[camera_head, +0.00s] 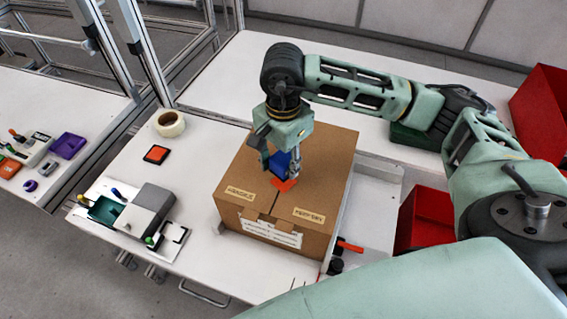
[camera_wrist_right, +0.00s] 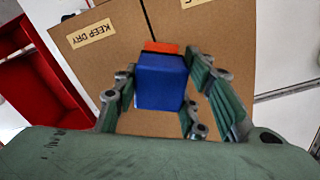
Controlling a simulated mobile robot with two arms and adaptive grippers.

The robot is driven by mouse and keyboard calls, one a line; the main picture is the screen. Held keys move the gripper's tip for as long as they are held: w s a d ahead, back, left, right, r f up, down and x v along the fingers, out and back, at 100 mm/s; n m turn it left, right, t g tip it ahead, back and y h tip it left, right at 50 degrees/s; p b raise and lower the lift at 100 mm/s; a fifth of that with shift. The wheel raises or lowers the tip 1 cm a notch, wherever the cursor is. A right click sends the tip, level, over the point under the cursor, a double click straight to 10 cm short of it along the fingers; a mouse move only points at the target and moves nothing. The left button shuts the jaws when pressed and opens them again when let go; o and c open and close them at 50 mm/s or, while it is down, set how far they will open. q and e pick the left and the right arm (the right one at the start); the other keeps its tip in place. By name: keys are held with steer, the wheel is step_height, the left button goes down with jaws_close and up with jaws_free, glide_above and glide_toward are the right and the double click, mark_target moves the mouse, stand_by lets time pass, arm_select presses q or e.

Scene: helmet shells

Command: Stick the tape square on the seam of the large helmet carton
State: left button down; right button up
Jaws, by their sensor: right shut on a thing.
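The large helmet carton (camera_head: 240,170) is a brown box standing on the white table, with a seam running across its top. Labels reading FRAGILE and KEEP DRY flank the seam. My right gripper (camera_head: 280,162) is over the carton top, pointing down. It is shut on a blue block (camera_wrist_right: 160,82); the block also shows in the head view (camera_head: 281,161). The orange tape square (camera_head: 284,185) is under the block, at the seam; its edge (camera_wrist_right: 161,47) shows in the wrist view. I cannot tell whether it touches the cardboard. My left gripper is out of view.
A tape roll (camera_head: 171,124) and a black-framed orange pad (camera_head: 156,154) lie on the table left of the carton. A grey device (camera_head: 150,209) stands at the front left. Red bins (camera_head: 425,218) are to the right. Free tabletop lies left of the carton.

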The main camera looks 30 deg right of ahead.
steer(key=shift+r+p, duration=1.6)
steer(key=shift+r, duration=2.45)
steer(key=shift+f, duration=0.1)
